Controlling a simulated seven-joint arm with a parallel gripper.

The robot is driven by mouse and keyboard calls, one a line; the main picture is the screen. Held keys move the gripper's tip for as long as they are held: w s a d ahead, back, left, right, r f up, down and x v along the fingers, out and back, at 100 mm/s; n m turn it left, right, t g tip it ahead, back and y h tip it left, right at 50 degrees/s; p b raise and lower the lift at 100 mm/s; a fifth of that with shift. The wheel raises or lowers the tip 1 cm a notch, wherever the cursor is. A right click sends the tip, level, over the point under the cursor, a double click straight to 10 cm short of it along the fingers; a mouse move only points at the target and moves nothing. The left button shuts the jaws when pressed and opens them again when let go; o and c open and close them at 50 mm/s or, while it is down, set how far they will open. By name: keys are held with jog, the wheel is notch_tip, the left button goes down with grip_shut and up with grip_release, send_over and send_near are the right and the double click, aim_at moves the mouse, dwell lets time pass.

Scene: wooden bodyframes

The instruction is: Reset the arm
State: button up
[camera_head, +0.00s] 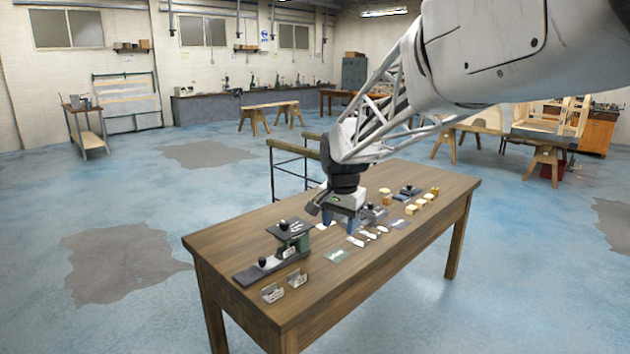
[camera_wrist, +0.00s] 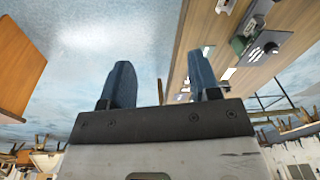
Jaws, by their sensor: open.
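My gripper (camera_head: 339,219) is over the middle of the wooden table, pointing down in the head view. In the wrist view my gripper (camera_wrist: 161,80) shows two blue-grey fingers standing apart with nothing between them. The wooden table (camera_head: 385,260) stands below it, and the table's edge (camera_wrist: 184,30) runs past the fingers in the wrist view. The exact height of the fingertips above the tabletop is hard to tell. Part of the tabletop behind my gripper is hidden.
Several wooden blocks (camera_head: 412,209) and small pale items lie right of my gripper. The table's front right is clear. Sawhorses (camera_head: 270,116) stand farther back.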

jog(key=s+d+f+n, duration=0.1)
jog(key=s+d, duration=0.3)
jog(key=s, duration=0.8)
jog(key=s+d+f+n, duration=0.1)
jog(key=s+d+n, duration=0.2)
jog(key=s, duration=1)
jog(key=s+d+f+n+t, duration=0.1)
jog(key=s+d, duration=0.4)
jog(key=s, duration=0.7)
jog(key=shift+s+d+f+n, duration=0.3)
jog(key=shift+f+n, duration=0.1)
jog(key=shift+n, duration=0.1)
